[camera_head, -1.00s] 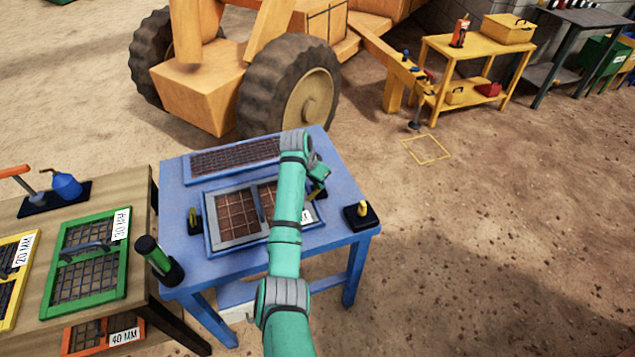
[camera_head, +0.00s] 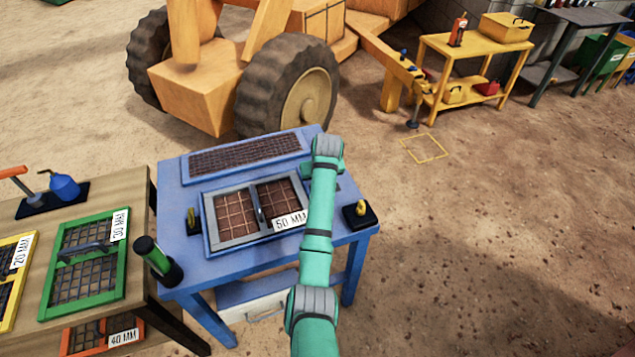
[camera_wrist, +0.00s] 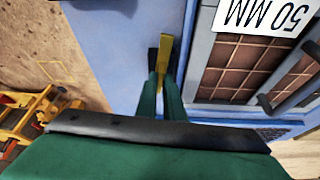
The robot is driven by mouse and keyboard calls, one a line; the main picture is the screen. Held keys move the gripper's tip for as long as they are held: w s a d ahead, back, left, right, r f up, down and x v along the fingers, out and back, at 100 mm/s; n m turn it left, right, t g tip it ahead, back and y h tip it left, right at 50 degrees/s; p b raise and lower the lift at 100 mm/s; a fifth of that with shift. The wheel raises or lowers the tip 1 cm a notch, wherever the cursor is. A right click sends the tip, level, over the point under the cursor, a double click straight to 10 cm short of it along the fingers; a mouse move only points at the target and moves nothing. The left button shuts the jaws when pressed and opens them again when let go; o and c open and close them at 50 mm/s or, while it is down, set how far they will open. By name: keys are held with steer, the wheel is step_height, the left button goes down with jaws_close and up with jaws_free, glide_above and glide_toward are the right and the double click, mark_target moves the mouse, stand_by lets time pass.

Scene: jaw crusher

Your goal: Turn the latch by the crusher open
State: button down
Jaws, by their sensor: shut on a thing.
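The held latch shows in the wrist view as a yellow bar (camera_wrist: 165,52) on a dark base, just beside the frame of the 50 MM screen. My gripper (camera_wrist: 164,82) is shut on this yellow bar, with a green finger on each side of it. In the head view my arm hides the latch and the fingertips. The 50 MM screen (camera_head: 236,217) lies on the blue table (camera_head: 172,262). A second yellow latch (camera_head: 192,220) on a dark base stands at the screen's left side. Part of the orange crusher (camera_head: 200,95) stands behind the table.
A black block with a yellow peg (camera_head: 361,210) sits at the table's right corner. A dark mesh panel (camera_head: 245,155) lies at the back. A green-and-black cylinder (camera_head: 155,258) stands at the left edge. A wooden table with screens is at left; open ground is at right.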

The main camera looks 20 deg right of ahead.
steer(key=shift+r+n, duration=0.15)
steer(key=shift+n, duration=0.45)
steer(key=shift+y, duration=0.3)
steer(key=c, duration=1.9)
jaws_free()
steer(key=shift+o, duration=0.2)
steer(key=v, duration=1)
steer(key=shift+s+r, duration=0.2)
steer(key=shift+r, duration=0.1)
